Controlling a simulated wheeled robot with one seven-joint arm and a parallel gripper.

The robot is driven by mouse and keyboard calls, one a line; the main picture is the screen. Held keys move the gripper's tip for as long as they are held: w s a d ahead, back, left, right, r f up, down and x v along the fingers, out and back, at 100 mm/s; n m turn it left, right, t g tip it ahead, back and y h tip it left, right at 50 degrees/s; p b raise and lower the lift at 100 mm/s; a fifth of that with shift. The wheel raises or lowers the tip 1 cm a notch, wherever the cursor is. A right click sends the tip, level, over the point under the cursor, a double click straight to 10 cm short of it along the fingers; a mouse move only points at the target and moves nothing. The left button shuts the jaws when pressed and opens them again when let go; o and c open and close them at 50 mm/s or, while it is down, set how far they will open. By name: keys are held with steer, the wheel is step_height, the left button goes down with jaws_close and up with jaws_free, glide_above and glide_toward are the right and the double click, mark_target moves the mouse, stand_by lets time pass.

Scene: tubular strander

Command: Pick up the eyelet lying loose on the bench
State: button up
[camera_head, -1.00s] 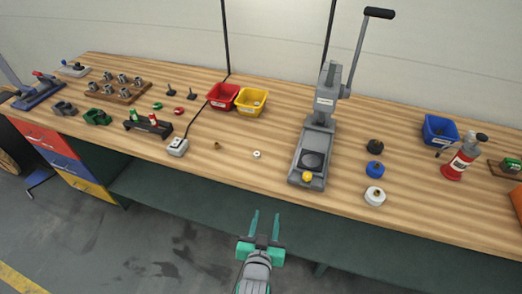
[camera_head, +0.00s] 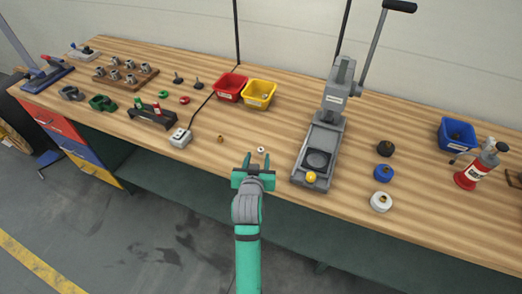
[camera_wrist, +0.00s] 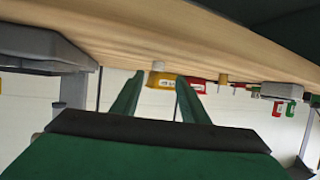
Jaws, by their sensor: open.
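Two small loose pieces lie on the bench (camera_head: 300,117), and I cannot tell for sure which is the eyelet. One is a small whitish ring-like piece (camera_head: 261,150); it also shows in the wrist view (camera_wrist: 158,66), between the fingertips in the picture. The other is a small brass-coloured piece (camera_head: 220,139), to its left; in the wrist view (camera_wrist: 223,78) it is right of the fingers. My gripper (camera_head: 257,160) is open and empty at the bench's front edge, just short of the whitish piece. Its two green fingers also show in the wrist view (camera_wrist: 160,80).
A grey lever press (camera_head: 322,140) stands just right of my gripper. A grey switch box (camera_head: 180,137) with a cable is at left. Red (camera_head: 230,87) and yellow (camera_head: 260,94) bins stand behind. Black, blue and white round pieces (camera_head: 381,201) are at right.

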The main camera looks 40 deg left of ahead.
mark_target(261, 149)
steer(key=shift+x, duration=2.75)
steer(key=shift+w+d, duration=0.1)
steer(key=shift+d, duration=0.05)
jaws_close()
